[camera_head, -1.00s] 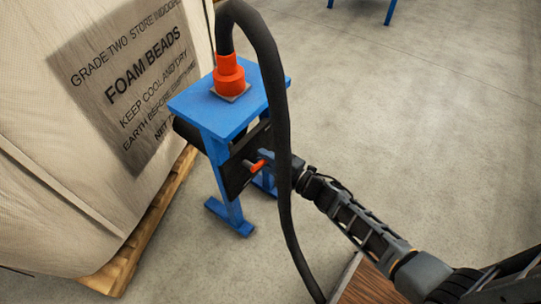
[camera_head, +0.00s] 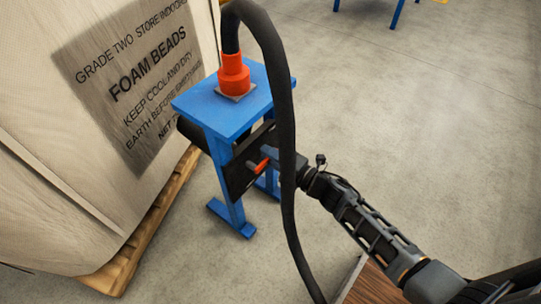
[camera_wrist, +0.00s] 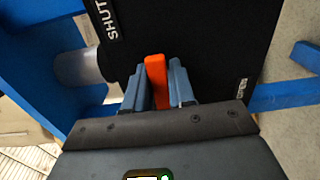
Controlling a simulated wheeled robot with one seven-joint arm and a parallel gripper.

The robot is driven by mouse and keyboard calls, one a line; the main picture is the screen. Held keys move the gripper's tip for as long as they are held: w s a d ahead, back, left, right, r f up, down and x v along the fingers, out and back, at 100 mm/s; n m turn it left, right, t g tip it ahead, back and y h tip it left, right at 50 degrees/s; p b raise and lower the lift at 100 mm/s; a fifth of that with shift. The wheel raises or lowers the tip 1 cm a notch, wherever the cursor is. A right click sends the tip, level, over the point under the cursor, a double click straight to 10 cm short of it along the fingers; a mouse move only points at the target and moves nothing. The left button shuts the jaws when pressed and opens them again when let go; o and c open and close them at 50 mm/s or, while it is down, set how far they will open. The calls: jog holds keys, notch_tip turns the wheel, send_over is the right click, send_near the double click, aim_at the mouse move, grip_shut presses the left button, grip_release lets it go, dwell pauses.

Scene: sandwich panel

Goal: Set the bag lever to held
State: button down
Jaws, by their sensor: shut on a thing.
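The bag lever has an orange-red handle (camera_head: 263,165) on the black panel (camera_head: 238,175) of the blue stand (camera_head: 227,107). In the wrist view the orange handle (camera_wrist: 157,82) stands between the two blue-grey fingers of my gripper (camera_wrist: 160,88), which is shut on it. A "SHUT" label (camera_wrist: 112,22) shows at the upper left of the black panel; I see no readable "held" label. In the head view the hose hides part of my gripper (camera_head: 275,160).
A thick black hose (camera_head: 287,130) loops from the orange fitting (camera_head: 234,75) down in front of my wrist. A big foam beads bag (camera_head: 70,180) on a wooden pallet (camera_head: 150,225) stands left. Open concrete floor lies to the right.

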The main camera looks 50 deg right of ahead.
jog(key=c, duration=1)
grip_release()
jog(key=shift+c, duration=0.2)
jog(key=s+p, duration=0.1)
jog(key=s, duration=0.7)
jog(key=shift+d, duration=0.15)
jog(key=s+a+r+m+g, duration=0.2)
jog(key=s+a+r+m, duration=0.65)
jog(key=s+r, duration=0.25)
jog(key=s+a+r+m+g, duration=0.1)
jog(key=s+a+r+m, duration=0.7)
jog(key=s+r+m, duration=0.3)
notch_tip(320, 180, up, 29)
jog(key=p, duration=2.9)
jog(key=shift+s+a+n+h, duration=0.15)
jog(key=shift+s+n+h, duration=0.15)
jog(key=shift+s+n, duration=0.15)
